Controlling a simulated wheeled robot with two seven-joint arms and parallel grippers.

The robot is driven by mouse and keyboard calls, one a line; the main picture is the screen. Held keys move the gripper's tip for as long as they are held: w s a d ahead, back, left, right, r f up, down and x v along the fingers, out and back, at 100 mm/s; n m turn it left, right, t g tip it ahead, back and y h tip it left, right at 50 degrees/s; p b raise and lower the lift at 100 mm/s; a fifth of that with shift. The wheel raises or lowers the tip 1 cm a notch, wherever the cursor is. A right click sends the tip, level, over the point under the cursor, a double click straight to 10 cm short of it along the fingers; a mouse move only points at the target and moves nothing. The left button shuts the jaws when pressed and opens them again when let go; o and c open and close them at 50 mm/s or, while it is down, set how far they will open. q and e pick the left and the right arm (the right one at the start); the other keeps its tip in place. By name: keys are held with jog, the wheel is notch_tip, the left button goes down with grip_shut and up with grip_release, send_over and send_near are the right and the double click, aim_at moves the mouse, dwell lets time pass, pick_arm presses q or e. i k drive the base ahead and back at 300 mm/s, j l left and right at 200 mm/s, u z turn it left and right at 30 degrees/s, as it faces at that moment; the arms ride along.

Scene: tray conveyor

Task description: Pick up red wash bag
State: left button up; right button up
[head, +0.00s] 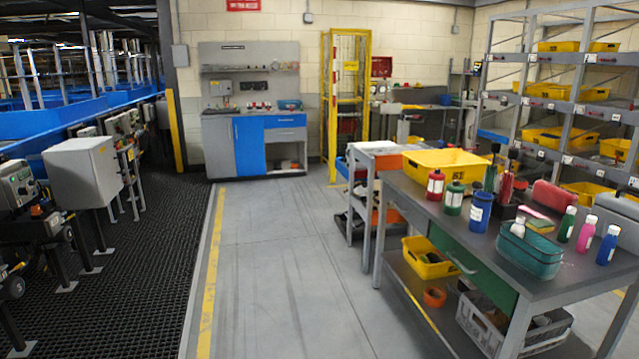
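A red wash bag (553,197) lies on the grey workbench (440,216) at the right of the head view, toward the bench's far right side. It is a small, rounded, boxy shape. Bottles stand in front of it, and a grey case is to its right. A similar teal bag (527,252) sits nearer, at the bench's front edge. Neither of my grippers is in view, so nothing is seen holding the red bag.
The bench also holds several bottles, a yellow bin (447,164), a dark holder with tools and a grey case (618,212). A bin shelf (558,104) stands behind. The grey floor (278,270) left of the bench is clear. Conveyor equipment (84,172) stands far left.

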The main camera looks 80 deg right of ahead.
aim_at(556, 198)
jog(key=z, duration=3.55)
